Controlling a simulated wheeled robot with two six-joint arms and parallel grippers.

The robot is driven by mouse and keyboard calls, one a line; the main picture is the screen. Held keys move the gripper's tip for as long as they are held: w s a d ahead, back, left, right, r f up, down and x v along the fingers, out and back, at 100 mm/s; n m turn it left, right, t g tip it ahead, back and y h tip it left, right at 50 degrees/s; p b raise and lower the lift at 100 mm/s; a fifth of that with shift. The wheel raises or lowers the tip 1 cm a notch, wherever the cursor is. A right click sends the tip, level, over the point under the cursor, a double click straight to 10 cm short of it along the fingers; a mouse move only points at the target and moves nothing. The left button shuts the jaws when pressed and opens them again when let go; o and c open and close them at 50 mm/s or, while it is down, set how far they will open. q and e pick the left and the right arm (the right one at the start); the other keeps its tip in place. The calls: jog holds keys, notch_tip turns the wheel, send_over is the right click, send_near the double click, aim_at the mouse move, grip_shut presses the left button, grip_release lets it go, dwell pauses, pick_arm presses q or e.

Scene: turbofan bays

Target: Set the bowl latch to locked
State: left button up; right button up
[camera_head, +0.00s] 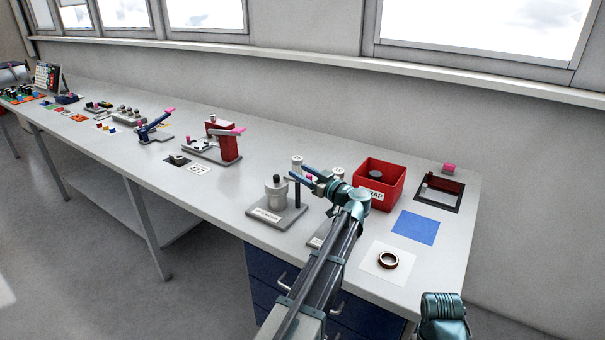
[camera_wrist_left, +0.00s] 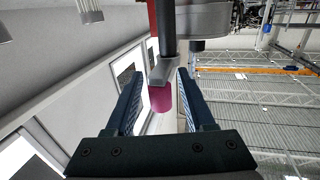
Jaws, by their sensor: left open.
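My left gripper (camera_head: 305,177) is open, over a grey-based fixture (camera_head: 262,213) with a bowl-like grey body and dark knob (camera_head: 276,180). A dark post (camera_head: 297,193) stands beside that body. In the left wrist view, a magenta knob (camera_wrist_left: 161,98) on a metal lever (camera_wrist_left: 163,72) and dark rod (camera_wrist_left: 168,35) lies between the spread fingers (camera_wrist_left: 157,98), with gaps visible on both sides. I cannot tell from the head view where this knob is, or whether it belongs to the bowl latch; no latch marking is readable. My right gripper's fingers are not seen.
A red bin (camera_head: 381,184) stands right of the gripper, with a blue mat (camera_head: 416,228) and a dark ring (camera_head: 388,260) nearby. A red pink-handled press (camera_head: 229,142) and a blue pink-handled tool (camera_head: 153,128) stand farther left.

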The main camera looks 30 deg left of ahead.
pick_arm(q)
notch_tip(320, 180, up, 4)
jog(key=p, duration=0.4)
jog(key=s+d, duration=0.4)
jog(key=s, duration=0.3)
jog(key=s+d, duration=0.3)
jog(key=s, duration=0.4)
jog(key=shift+d+r, duration=0.35)
jog(key=shift+d, duration=0.05)
